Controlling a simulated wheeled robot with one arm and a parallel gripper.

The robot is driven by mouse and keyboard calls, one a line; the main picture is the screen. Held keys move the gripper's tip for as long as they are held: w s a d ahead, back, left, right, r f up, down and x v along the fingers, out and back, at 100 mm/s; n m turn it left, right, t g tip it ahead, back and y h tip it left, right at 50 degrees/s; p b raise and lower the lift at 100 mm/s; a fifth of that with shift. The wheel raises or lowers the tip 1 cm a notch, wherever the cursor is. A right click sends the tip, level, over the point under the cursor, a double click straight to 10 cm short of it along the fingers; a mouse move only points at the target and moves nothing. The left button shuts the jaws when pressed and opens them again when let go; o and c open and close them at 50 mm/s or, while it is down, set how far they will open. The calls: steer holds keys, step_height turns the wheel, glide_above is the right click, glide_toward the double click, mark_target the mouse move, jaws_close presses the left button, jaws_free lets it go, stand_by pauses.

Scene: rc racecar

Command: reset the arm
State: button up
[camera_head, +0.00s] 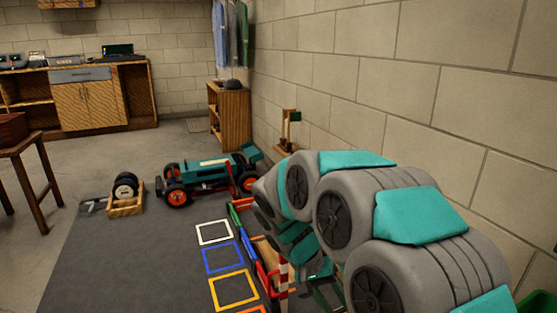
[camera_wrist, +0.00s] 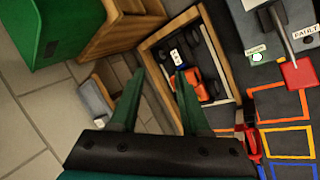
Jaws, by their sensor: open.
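My gripper (camera_wrist: 159,73) shows in the wrist view with two dark green fingers apart and nothing between them. Beyond the fingers is a wooden-framed tray (camera_wrist: 150,46) holding a small orange car (camera_wrist: 207,84) and black wheels. I cannot tell the exact height of the fingers above it. In the head view my grey and teal arm reaches forward along the block wall on the right and bends downward. Its far end is partly hidden behind its own links.
A teal racecar (camera_head: 205,178) with orange wheels stands on the dark mat. Coloured square outlines (camera_head: 222,258) lie beside my arm. A wooden tyre stand (camera_head: 126,205) is at left. A green bin (camera_wrist: 40,32) shows in the wrist view. Open floor lies toward the workbench (camera_head: 88,104).

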steer(key=s+d+r+n+y+p, duration=0.1)
steer(key=s+r+y, duration=0.2)
steer(key=s, duration=0.9)
steer(key=s+d+r+n+y+p, duration=0.1)
steer(key=s+r+n+y, duration=0.1)
steer(key=s, duration=1.1)
steer(key=shift+s+d+r+y+p, duration=0.15)
steer(key=shift+s+r+y+p, duration=0.15)
steer(key=shift+r+y, duration=0.35)
steer(key=shift+r, duration=0.1)
stand_by(0.9)
